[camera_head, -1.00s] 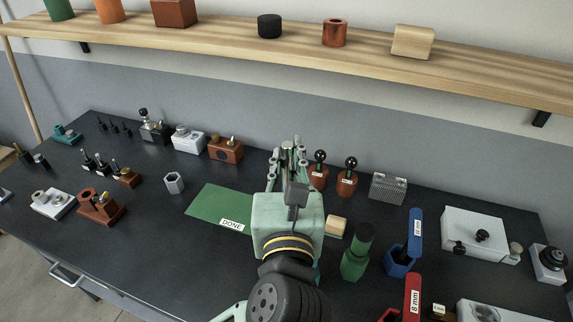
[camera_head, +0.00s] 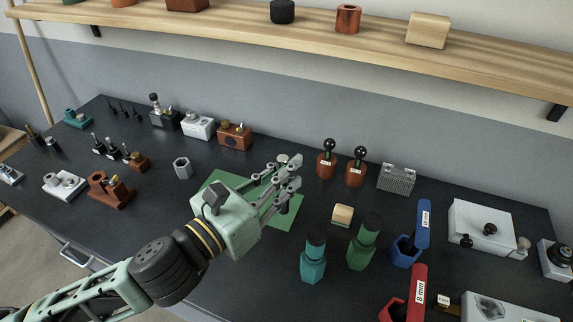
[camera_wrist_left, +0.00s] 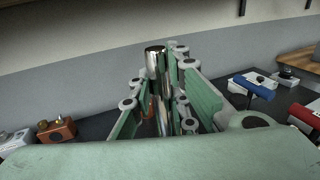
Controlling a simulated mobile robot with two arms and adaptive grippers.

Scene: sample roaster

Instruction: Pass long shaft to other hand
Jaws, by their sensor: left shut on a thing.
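My left gripper (camera_head: 284,188) is shut on the long shaft, above the green mat (camera_head: 213,182). The shaft is a shiny metal cylinder that stands upright between the fingers in the left wrist view (camera_wrist_left: 155,62). In the head view its round top (camera_head: 282,158) shows just beyond the fingers, and most of its length is hidden behind them. My left arm comes in from the lower left and its fingers point to the right. My right gripper is in neither view.
Right of the gripper stand a wooden block (camera_head: 342,214), a teal holder (camera_head: 313,262), a green holder (camera_head: 362,248) and a blue holder (camera_head: 403,252). Two red-brown pots (camera_head: 326,164) (camera_head: 356,172) stand behind. A wooden shelf (camera_head: 230,23) runs above.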

